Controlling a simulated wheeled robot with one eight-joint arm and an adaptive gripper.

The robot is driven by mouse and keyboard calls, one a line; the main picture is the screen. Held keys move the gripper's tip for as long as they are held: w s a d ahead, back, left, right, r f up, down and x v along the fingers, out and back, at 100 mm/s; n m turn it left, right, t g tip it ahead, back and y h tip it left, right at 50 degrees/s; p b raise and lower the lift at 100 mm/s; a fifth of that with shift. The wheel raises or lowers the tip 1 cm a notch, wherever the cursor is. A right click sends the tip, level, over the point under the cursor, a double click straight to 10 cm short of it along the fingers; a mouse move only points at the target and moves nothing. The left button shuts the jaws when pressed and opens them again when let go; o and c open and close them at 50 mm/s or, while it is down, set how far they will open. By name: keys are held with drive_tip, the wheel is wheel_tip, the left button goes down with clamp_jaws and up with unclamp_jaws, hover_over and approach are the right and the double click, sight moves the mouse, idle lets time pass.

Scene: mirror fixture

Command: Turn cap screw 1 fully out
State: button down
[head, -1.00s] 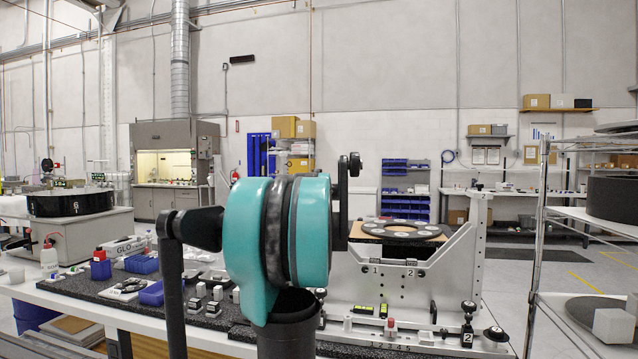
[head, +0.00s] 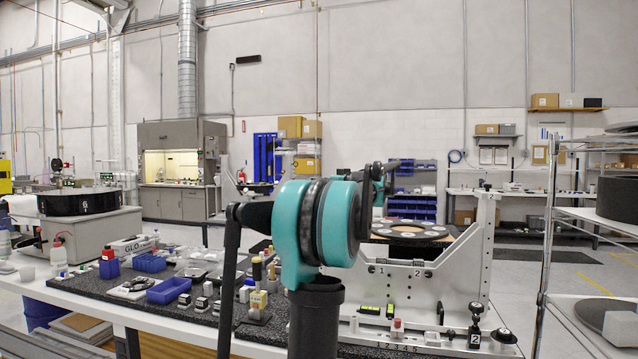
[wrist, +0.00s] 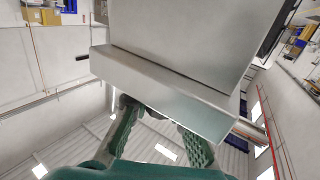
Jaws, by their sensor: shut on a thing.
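In the wrist view the two green ribbed fingers of my gripper (wrist: 160,132) reach up behind the edge of a large grey metal block (wrist: 180,85). I cannot make out cap screw 1 in either view.
A dark ring-shaped plate (head: 410,231) lies on top of the fixture. Blue bins (head: 168,290) and several small parts stand on the dark mat at the left. A wire rack (head: 549,240) stands at the right.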

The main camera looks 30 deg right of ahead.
drive_tip(key=shift+s+a+n+g+y, duration=0.2)
drive_tip(key=shift+a+n+g+y, duration=0.15)
drive_tip(key=shift+n+g+y, duration=1.05)
drive_tip(key=shift+s+a+n+g+y, duration=0.15)
drive_tip(key=shift+a+n+g+y, duration=0.25)
drive_tip(key=shift+n+y, duration=1.1)
drive_tip(key=shift+s+a+n+g+y, duration=0.25)
drive_tip(key=shift+n+g+y, duration=0.65)
drive_tip(key=shift+y, duration=1.2)
drive_tip(key=shift+a+g, duration=0.1)
drive_tip(key=shift+g, duration=0.2)
drive_tip(key=c, duration=1.5)
unclamp_jaws()
drive_tip(key=shift+o, duration=0.2)
drive_tip(key=v, duration=1.2)
drive_tip(key=shift+f, duration=0.15)
